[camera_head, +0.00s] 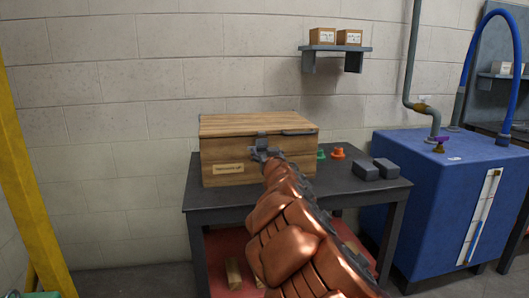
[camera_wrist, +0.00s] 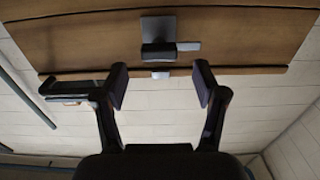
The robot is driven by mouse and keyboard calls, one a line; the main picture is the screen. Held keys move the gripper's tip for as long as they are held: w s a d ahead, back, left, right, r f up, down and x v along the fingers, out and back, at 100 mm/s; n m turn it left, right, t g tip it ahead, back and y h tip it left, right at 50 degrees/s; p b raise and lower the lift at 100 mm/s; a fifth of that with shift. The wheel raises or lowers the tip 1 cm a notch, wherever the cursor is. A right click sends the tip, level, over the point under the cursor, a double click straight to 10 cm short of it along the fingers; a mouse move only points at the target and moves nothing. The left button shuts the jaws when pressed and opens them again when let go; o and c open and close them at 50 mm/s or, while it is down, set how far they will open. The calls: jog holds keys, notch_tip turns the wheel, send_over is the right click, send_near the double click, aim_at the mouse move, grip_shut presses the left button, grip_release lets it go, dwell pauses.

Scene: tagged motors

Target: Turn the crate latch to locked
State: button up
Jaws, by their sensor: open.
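The wooden crate (camera_head: 225,157) stands shut on the dark table, and its front also shows across the top of the wrist view (camera_wrist: 75,38). The crate latch (camera_wrist: 157,50) is a grey plate and dark block on the crate's front near the lid seam, with a light grey lever pointing sideways to the right in the wrist view. My gripper (camera_head: 262,154) is at the crate's front, partly covering the latch area in the head view. In the wrist view my gripper (camera_wrist: 160,84) is open and empty, its fingers apart on either side of the latch's line, not visibly touching it.
The dark table (camera_head: 225,195) also holds a green part (camera_head: 320,154), an orange part (camera_head: 338,153) and dark grey blocks (camera_head: 386,168) right of my arm. A blue tank (camera_head: 420,200) stands at the right. A wall shelf (camera_head: 335,49) carries two small boxes.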

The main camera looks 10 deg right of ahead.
aim_at(263, 148)
jog(key=shift+w+b, duration=0.4)
jog(key=shift+w, duration=1.35)
jog(key=c, duration=1.1)
